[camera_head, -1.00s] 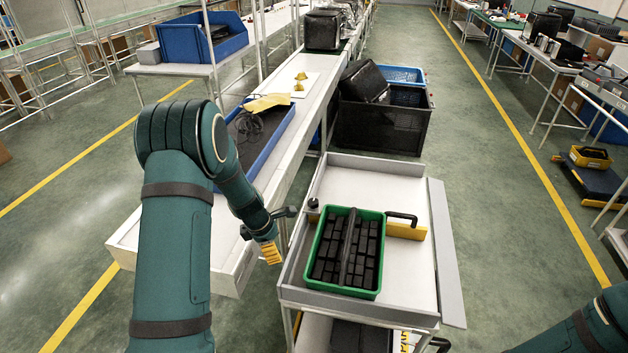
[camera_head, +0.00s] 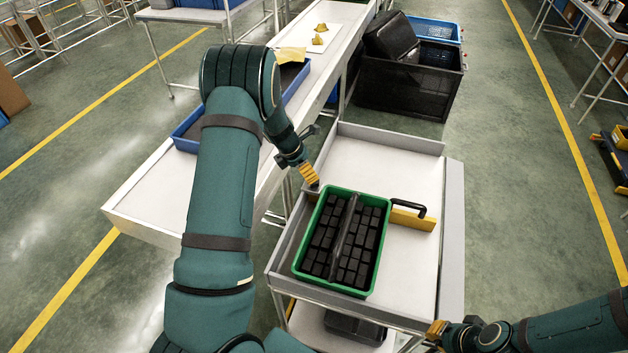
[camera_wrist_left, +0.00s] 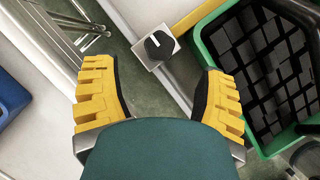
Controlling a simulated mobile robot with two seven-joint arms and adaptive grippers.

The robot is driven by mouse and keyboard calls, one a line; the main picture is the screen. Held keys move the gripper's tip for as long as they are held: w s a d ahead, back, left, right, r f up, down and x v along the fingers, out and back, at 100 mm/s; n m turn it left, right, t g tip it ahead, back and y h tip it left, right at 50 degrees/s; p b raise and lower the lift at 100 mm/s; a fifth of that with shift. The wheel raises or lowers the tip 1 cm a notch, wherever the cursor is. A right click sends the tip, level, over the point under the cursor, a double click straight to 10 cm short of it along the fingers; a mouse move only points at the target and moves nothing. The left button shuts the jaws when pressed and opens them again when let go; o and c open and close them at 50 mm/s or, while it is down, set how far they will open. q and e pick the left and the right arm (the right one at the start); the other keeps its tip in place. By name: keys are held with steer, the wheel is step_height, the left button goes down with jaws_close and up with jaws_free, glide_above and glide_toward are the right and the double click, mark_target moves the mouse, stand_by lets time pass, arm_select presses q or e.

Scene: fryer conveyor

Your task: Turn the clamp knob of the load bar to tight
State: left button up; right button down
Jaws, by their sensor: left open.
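The clamp knob (camera_wrist_left: 158,45) shows in the left wrist view as a round black knob with a white pointer line. It sits on a small square light plate beside a pale rail of the cart. In the head view my left gripper hides it. My left gripper (camera_head: 311,178) is over the cart's left edge. In the left wrist view its two yellow fingers (camera_wrist_left: 160,92) are wide apart and empty, with the knob ahead between them and not touched. My right gripper (camera_head: 437,329) is low at the cart's front right corner; its opening cannot be made out.
A green crate (camera_head: 306,272) of black blocks stands on the cart (camera_head: 410,265), close right of the knob. A white conveyor (camera_head: 150,205) with a blue tray runs on the left. Black bins (camera_head: 405,88) stand behind.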

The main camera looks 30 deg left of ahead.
arm_select(q)
steer(key=x, duration=0.7)
steer(key=shift+c, duration=0.2)
steer(key=c, duration=1.2)
